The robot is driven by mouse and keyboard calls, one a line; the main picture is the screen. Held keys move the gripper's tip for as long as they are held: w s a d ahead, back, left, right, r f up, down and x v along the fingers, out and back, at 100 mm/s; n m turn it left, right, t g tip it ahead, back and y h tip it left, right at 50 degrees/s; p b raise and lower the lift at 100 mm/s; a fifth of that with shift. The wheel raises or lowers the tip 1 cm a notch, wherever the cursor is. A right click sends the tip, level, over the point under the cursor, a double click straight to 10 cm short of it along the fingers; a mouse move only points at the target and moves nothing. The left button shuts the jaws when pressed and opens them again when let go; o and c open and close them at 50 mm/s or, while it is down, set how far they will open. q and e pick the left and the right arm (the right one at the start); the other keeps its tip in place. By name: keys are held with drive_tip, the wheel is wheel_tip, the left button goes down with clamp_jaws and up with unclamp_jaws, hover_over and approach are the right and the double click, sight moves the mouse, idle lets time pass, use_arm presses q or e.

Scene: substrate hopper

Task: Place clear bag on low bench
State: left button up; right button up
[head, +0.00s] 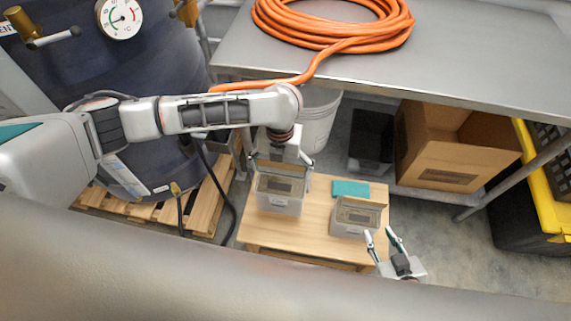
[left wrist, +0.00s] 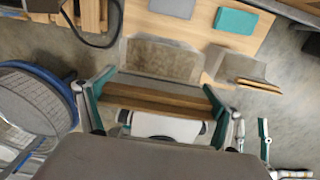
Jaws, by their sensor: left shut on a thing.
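My left gripper (head: 283,165) is shut on a clear bag (head: 281,203) with brown contents, over the left part of the low wooden bench (head: 320,235). I cannot tell whether this bag touches the bench top. In the left wrist view, the left gripper's fingers (left wrist: 155,98) stand on both sides of the bag's upper part, and its brown contents (left wrist: 160,58) show beyond them. A second clear bag (head: 350,229) stands upright on the bench to the right. My right gripper (head: 383,242) is open and empty by the bench's front right corner.
A teal block (head: 350,188) lies on the bench behind the second bag. A white bucket (head: 318,115), a black bin (head: 371,138) and a cardboard box (head: 440,155) stand behind. A steel table (head: 470,55) with an orange hose (head: 330,40) overhangs. A dark tank (head: 100,80) stands left.

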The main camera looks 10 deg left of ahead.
use_arm(q)
wheel_tip(320, 180, down, 9)
drive_tip(key=shift+w+r+b, duration=0.1)
drive_tip(key=shift+r+b, duration=0.05)
drive_tip(key=shift+b, duration=0.75)
drive_tip(key=shift+f+b, duration=0.5)
drive_tip(key=shift+f, duration=1.75)
drive_tip(key=o, duration=1.7)
drive_tip(key=shift+f, duration=0.2)
drive_tip(key=shift+o, duration=0.7)
drive_tip(key=shift+r, duration=0.15)
